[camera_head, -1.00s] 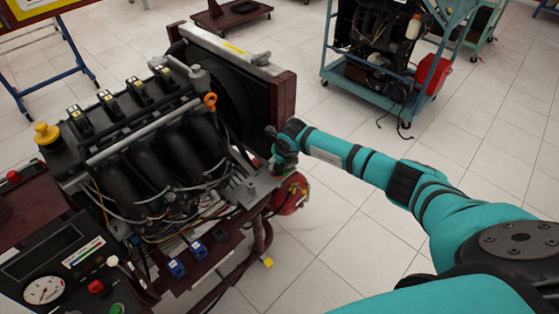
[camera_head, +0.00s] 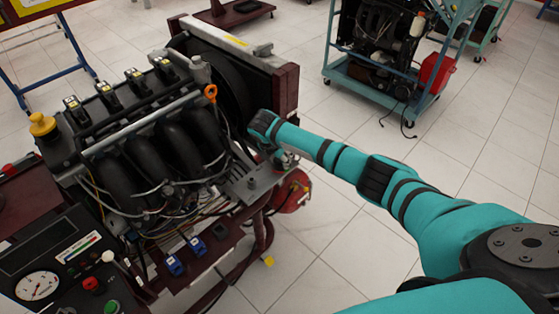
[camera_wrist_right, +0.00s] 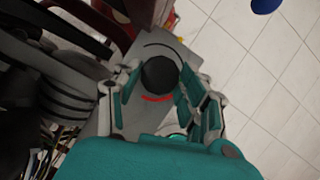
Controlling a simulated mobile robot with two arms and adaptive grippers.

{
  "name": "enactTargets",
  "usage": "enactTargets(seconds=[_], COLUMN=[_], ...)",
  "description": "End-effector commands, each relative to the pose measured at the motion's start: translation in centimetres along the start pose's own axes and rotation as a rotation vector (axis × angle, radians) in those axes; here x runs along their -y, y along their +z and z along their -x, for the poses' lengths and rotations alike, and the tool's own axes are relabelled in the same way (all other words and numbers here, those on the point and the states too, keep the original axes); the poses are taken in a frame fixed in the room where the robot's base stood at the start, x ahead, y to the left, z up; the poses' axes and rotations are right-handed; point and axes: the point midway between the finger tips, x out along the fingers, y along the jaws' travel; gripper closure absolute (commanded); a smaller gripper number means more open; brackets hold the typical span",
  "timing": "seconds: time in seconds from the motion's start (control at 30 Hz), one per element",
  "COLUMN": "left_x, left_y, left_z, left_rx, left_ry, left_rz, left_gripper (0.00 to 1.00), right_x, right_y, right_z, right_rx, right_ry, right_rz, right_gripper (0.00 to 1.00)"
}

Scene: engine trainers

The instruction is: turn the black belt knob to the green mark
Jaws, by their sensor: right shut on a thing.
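The black belt knob (camera_wrist_right: 159,75) is round and sits on a grey metal plate (camera_wrist_right: 104,118) in the right wrist view. My right gripper (camera_wrist_right: 160,79) is shut on the knob, with one finger on each side. In the head view my right gripper (camera_head: 285,159) is over the plate's right end, and the knob is hidden. My left gripper is out of view.
The engine (camera_head: 135,145) with its hoses and wires stands left of my right arm. The radiator (camera_head: 243,75) rises behind the gripper. A red round part (camera_head: 292,192) is just below it.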

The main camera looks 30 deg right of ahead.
Motion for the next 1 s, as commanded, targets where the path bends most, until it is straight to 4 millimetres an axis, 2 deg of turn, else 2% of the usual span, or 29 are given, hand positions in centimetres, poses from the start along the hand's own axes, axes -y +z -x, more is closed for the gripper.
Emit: enactTargets(seconds=[0.1,0.4,0.93,0.97,1.0], left_x=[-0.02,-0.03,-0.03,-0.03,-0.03], left_y=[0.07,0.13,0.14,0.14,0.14], left_z=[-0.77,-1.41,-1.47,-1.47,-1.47], left_rx=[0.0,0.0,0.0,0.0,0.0], left_ry=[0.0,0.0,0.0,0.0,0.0], left_rz=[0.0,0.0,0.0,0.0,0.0], left_gripper=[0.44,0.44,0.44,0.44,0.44], right_x=[-0.16,-0.18,-0.19,-0.19,-0.19], right_y=[-0.04,-0.01,0.02,0.02,0.03], right_z=[-0.16,-0.05,0.03,0.03,0.03], right_rx=[0.001,0.0,-0.001,-0.001,-0.001], right_ry=[-0.024,-0.064,-0.071,-0.071,-0.071], right_rz=[-0.064,-0.158,-0.175,-0.175,-0.175], right_gripper=[0.91,0.91,0.91,0.55,0.5])
